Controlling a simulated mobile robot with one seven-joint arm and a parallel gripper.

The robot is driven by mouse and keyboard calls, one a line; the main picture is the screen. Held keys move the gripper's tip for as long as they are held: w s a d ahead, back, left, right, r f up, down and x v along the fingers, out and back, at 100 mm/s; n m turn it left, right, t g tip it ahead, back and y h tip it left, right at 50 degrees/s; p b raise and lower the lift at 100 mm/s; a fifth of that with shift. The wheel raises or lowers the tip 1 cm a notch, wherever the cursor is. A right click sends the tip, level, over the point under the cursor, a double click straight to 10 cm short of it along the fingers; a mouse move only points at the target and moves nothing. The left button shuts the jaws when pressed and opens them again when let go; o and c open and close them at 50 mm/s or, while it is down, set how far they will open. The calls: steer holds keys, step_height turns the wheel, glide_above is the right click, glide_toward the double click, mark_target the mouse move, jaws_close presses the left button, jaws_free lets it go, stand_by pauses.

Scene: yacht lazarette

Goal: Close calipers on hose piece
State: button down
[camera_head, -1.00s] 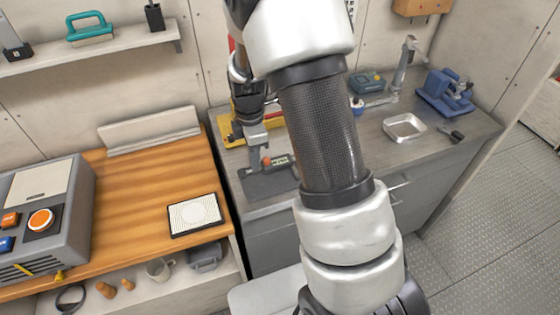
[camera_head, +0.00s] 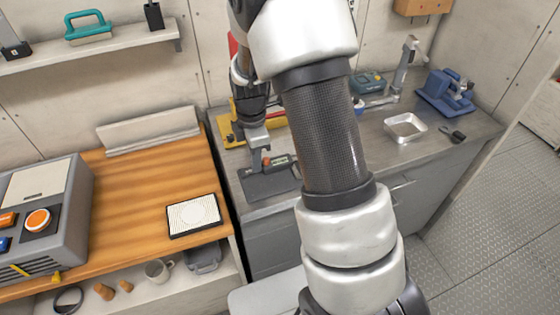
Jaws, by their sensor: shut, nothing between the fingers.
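A dark grey mat (camera_head: 262,188) lies on the grey counter left of my arm. At its back edge is a dark, flat tool with a small display (camera_head: 279,160), which looks like the calipers. A small orange-red piece (camera_head: 266,162), likely the hose piece, shows at the display's left end. My gripper (camera_head: 257,146) points down just behind and above the orange piece. It is shut and holds nothing. The gripper hides the left part of the calipers, and I cannot tell whether it touches them or how far their jaws are open.
A yellow item (camera_head: 230,130) lies behind my gripper. A metal tray (camera_head: 405,127), a blue vise-like tool (camera_head: 446,92) and a teal box (camera_head: 368,82) stand on the counter to the right. A wooden worktop (camera_head: 150,185) with a white-topped pad (camera_head: 194,215) is to the left.

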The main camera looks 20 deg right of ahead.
steer(key=shift+d, duration=1.35)
stand_by(0.4)
steer(key=shift+a, duration=0.1)
stand_by(0.5)
steer(key=shift+a, duration=0.95)
step_height(320, 180, up, 8)
steer(key=p, duration=0.4)
steer(key=shift+p, duration=0.4)
steer(key=s+r+m+t, duration=0.2)
steer(key=s+r+m, duration=0.4)
steer(key=r, duration=0.4)
steer(key=s+r+m+t, duration=0.2)
steer(key=s+r+m, duration=0.35)
steer(key=r, duration=0.35)
steer(key=s+a+r+m+t, duration=0.1)
steer(key=s+r+m, duration=0.2)
steer(key=s+m, duration=0.3)
steer(key=s, duration=0.3)
steer(key=shift+s+t, duration=0.25)
steer(key=shift+t, duration=0.05)
